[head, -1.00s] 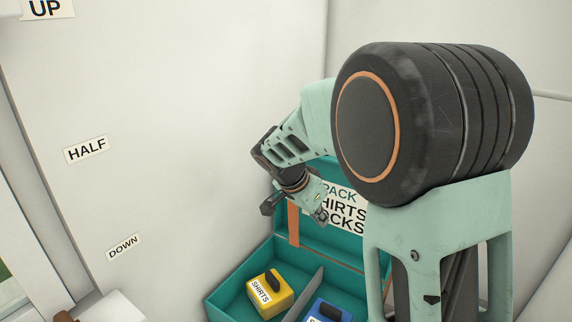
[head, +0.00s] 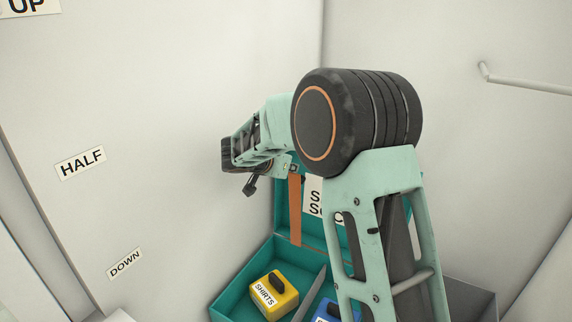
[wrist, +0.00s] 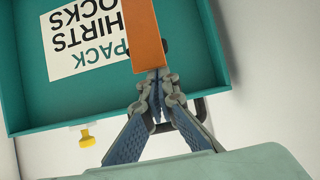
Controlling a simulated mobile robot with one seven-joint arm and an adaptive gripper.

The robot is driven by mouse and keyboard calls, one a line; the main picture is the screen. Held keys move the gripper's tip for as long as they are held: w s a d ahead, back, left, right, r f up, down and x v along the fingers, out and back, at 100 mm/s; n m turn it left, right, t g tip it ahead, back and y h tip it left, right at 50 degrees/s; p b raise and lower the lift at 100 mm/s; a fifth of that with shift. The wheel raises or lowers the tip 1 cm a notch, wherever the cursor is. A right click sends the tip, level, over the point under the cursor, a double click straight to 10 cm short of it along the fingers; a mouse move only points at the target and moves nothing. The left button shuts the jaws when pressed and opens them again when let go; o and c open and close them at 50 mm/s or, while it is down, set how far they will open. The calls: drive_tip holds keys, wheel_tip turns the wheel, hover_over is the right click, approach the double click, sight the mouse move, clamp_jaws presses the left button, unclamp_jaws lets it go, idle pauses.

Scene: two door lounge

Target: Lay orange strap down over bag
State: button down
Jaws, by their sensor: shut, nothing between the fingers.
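The orange strap (head: 295,210) hangs flat down the inside of the raised lid of the teal bag (head: 240,288). In the wrist view the strap (wrist: 145,35) runs from the top edge of the picture to my fingertips. My gripper (wrist: 157,82) is shut and empty at the strap's end, by the lid's rim; I cannot tell whether it touches the strap. In the bag a yellow block marked SHIRTS (head: 274,295) lies left of a grey divider (head: 312,294). A blue block (head: 326,312) lies right of it, partly hidden by my arm.
A white label (wrist: 92,38) is on the lid's inside. A yellow knob (wrist: 87,138) shows beside the lid's rim. White walls stand close behind and left, with HALF (head: 80,162) and DOWN (head: 125,262) signs. A rail (head: 525,82) is on the right wall.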

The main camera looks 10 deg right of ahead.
drive_tip(key=shift+x, duration=1.95)
drive_tip(key=shift+a+f, duration=0.15)
